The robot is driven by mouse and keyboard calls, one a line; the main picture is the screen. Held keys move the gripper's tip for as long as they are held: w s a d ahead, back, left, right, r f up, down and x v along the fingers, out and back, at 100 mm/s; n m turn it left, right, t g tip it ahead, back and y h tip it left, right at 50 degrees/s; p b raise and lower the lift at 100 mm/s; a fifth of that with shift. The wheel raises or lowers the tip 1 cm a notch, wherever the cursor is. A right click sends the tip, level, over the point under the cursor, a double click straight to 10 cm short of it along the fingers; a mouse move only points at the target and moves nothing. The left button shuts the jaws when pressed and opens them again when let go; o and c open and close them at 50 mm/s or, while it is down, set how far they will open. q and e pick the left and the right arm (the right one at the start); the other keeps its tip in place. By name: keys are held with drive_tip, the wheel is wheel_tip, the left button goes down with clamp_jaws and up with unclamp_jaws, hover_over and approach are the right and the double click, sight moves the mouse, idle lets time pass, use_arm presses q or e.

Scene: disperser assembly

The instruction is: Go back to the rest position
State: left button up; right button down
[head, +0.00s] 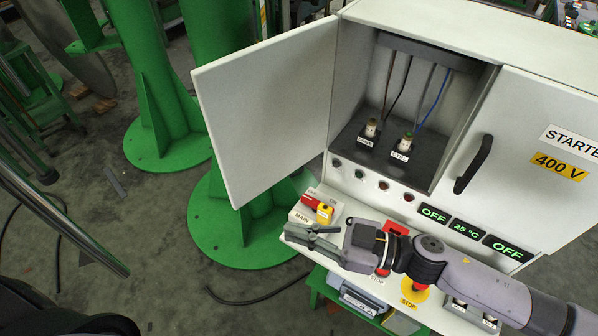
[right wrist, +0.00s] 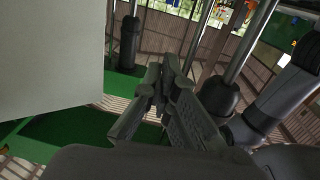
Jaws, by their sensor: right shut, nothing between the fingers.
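My right gripper (head: 297,236) reaches in from the lower right in the head view, over the front ledge of the control cabinet. Its fingers point left, close to the MAIN switch block (head: 302,214). The fingers are shut and hold nothing. In the right wrist view the dark fingers (right wrist: 160,84) come together in the middle of the picture. My left gripper is not seen in either view.
The cabinet's white left door (head: 268,108) stands open, left of the gripper. Inside are two labelled connectors (head: 370,129) with wires. A yellow-based STOP button (head: 415,294) sits under my forearm. Green column bases (head: 246,245) stand on the floor behind.

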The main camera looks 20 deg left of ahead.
drive_tip(key=w+r+m+t+h, duration=0.2)
drive_tip(key=w+r+m+t, duration=0.4)
drive_tip(key=t, duration=0.4)
drive_tip(key=w+d+f+m+t+h, duration=0.45)
drive_tip(key=d+f+m+h, duration=0.3)
drive_tip(key=d+h, duration=0.35)
drive_tip(key=s+d+f+m+g+h, duration=0.1)
drive_tip(key=s+d+f+g+h, duration=0.1)
drive_tip(key=s+d+f+g, duration=0.5)
drive_tip(key=s+d+f+m+g+h, duration=0.2)
drive_tip(key=s+d+f+g+h, duration=0.15)
drive_tip(key=s+d+f, duration=0.6)
drive_tip(key=s+d+f+g+b, duration=0.1)
drive_tip(key=s+f, duration=0.1)
drive_tip(key=f, duration=1.1)
drive_tip(key=s+f+b, duration=0.1)
drive_tip(key=s+f, duration=0.2)
drive_tip(key=f, duration=1)
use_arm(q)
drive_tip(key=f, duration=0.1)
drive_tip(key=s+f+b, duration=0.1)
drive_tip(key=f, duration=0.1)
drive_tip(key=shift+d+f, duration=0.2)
use_arm(e)
drive_tip(key=s+d+f+g, duration=0.1)
drive_tip(key=s+d+f, duration=0.2)
drive_tip(key=s+f, duration=1.3)
drive_tip(key=shift+s+f+n+g, duration=0.15)
drive_tip(key=shift+f+n+g, duration=0.2)
drive_tip(key=shift+f, duration=0.25)
